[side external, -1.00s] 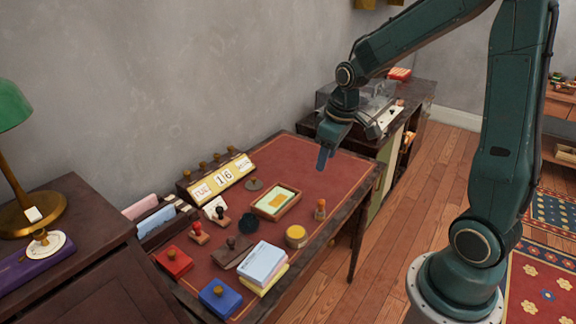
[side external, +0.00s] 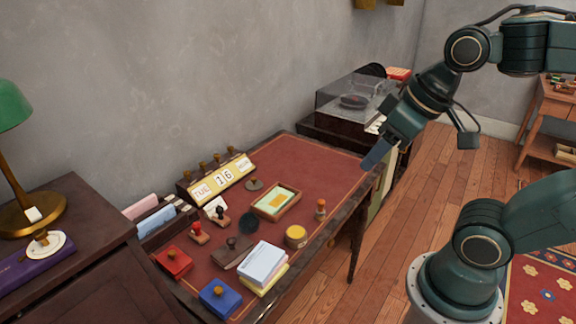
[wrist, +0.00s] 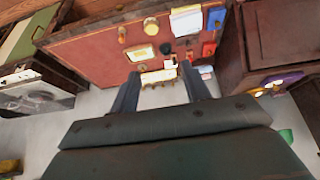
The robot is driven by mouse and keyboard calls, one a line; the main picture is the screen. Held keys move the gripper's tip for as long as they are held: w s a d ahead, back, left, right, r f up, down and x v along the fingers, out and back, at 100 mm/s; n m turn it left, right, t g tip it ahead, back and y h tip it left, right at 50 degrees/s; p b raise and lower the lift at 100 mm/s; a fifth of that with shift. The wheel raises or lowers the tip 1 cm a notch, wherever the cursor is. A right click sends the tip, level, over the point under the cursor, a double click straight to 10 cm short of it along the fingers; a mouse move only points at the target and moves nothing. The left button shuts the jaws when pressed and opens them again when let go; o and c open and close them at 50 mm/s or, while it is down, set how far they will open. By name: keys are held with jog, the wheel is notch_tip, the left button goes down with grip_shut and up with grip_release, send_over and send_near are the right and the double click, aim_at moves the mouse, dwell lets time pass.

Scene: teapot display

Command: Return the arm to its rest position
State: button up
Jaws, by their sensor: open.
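My gripper (side external: 374,158) is at the right end of the desk in the side external view, above and near its edge, tilted down to the left. In the wrist view, my gripper (wrist: 158,82) has its two fingers apart with nothing held between them. The desk (side external: 318,160) has a red top and dark wooden edges. It also shows upside down in the wrist view (wrist: 90,55). My arm is bent up and back at the right of the side external view.
The desk holds a calendar block (side external: 222,178), a wooden tray (side external: 264,211), a yellow tin (side external: 296,236), a blue box (side external: 221,298), a red box (side external: 174,262) and several stamps. A record player (side external: 352,104) stands behind. The desk's far right top is clear.

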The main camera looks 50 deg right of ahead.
jog(key=shift+s+a, duration=0.2)
jog(key=shift+s, duration=0.6)
